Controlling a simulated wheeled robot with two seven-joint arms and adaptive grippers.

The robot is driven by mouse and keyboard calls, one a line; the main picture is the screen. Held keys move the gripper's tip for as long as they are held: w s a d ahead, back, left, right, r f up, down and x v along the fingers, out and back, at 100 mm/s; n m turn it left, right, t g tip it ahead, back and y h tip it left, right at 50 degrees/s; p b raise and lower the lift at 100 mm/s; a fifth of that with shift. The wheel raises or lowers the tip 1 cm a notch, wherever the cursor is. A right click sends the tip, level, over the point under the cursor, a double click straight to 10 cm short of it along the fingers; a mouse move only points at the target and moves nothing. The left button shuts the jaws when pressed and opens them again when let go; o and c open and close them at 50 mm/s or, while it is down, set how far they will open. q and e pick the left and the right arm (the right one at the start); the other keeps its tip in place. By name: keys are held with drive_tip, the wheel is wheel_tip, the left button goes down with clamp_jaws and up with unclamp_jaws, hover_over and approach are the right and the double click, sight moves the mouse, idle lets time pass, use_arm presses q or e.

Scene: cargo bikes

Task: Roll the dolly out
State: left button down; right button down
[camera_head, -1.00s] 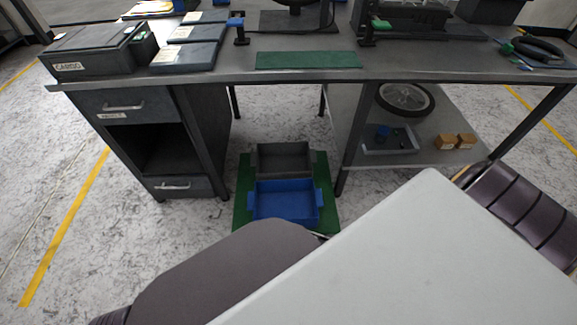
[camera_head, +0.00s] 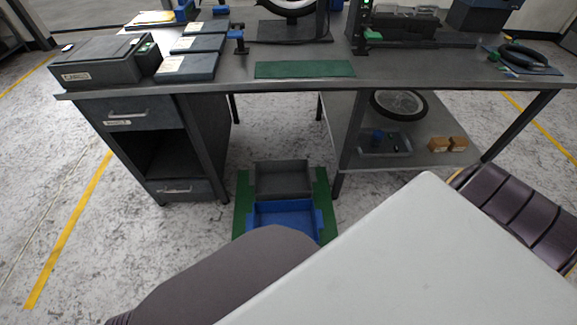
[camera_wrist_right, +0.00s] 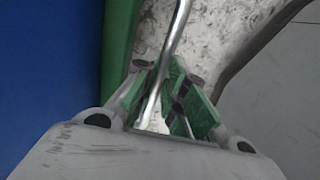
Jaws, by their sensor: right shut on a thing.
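The green dolly (camera_head: 241,207) is on the floor beneath the workbench, in the gap between the drawer cabinet and the lower shelf. It carries a grey bin (camera_head: 282,180) at the back and a blue bin (camera_head: 285,207) in front. My own arm hides the dolly's near part in the head view. In the right wrist view, my right gripper (camera_wrist_right: 170,92) is shut with its green fingers around a thin metal handle (camera_wrist_right: 178,35). The green dolly edge (camera_wrist_right: 117,55) and blue bin (camera_wrist_right: 45,80) are beside it. My left gripper is not in view.
The workbench (camera_head: 410,68) spans above, with the drawer cabinet (camera_head: 208,140) left of the dolly and the lower shelf (camera_head: 410,157) with a wheel (camera_head: 402,104) on the right. Bench legs stand close to the dolly's right side. Speckled floor at left is clear.

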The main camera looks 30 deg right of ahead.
drive_tip(key=shift+s, duration=0.15)
drive_tip(key=c, duration=1.5)
unclamp_jaws()
drive_tip(key=shift+r, duration=0.25)
drive_tip(key=shift+s+a+r, duration=0.2)
drive_tip(key=shift+s+r, duration=0.1)
drive_tip(key=shift+r, duration=1.55)
drive_tip(key=shift+s+a+r, duration=0.2)
drive_tip(key=shift+s+r, duration=0.1)
drive_tip(key=shift+r, duration=1.55)
drive_tip(key=shift+s+a+r, duration=0.2)
drive_tip(key=shift+s+r, duration=0.1)
drive_tip(key=shift+r, duration=1.55)
